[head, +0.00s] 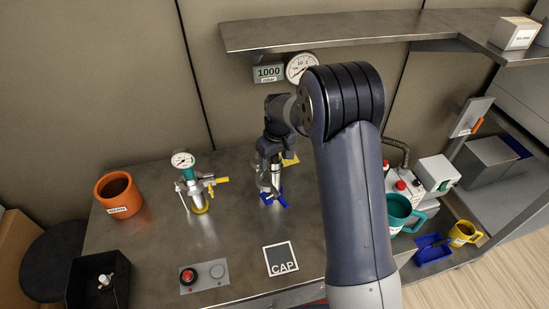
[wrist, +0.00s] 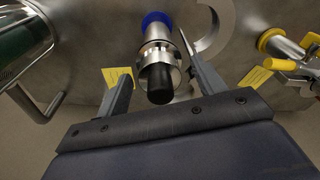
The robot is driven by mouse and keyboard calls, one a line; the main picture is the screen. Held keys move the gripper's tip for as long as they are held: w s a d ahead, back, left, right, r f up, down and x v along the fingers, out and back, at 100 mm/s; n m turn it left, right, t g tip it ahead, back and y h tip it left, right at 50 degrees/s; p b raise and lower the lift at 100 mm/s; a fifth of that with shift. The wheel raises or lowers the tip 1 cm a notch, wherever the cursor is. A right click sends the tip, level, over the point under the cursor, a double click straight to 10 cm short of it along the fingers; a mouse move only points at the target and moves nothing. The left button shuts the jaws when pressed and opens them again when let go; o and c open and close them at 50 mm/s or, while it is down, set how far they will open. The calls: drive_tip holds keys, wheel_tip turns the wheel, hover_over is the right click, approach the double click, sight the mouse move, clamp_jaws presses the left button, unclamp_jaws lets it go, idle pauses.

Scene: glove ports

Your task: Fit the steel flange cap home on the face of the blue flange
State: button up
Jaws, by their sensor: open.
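The blue flange (wrist: 157,19) shows as a blue ring at the top middle of the wrist view; in the head view, blue parts (head: 275,198) show below my gripper. A steel piece with a black knob (wrist: 160,84), apparently the flange cap, lies in line with the blue flange in the wrist view. My gripper (wrist: 154,58) is open, with one finger on each side of this piece. A gap shows beside both fingers. I cannot tell whether the cap touches the flange face. In the head view my gripper (head: 268,178) and arm hide most of it.
The square CAP mark (head: 281,259) on the bench is bare. A gauge fitting with a yellow handle (head: 195,185) stands to the left, with an orange pot (head: 118,195) beyond. A button panel (head: 204,275) is at the front. A teal mug (head: 400,213) stands right of my arm.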

wheel_tip(320, 180, up, 11)
drive_tip(key=s+b, duration=0.1)
drive_tip(key=shift+d+f, duration=0.15)
drive_tip(key=shift+d, duration=0.25)
drive_tip(key=f, duration=0.7)
drive_tip(key=w+f+p, duration=0.1)
drive_tip(key=f, duration=0.3)
drive_tip(key=shift+a, duration=0.4)
drive_tip(key=shift+r, duration=0.2)
drive_tip(key=shift+r, duration=0.1)
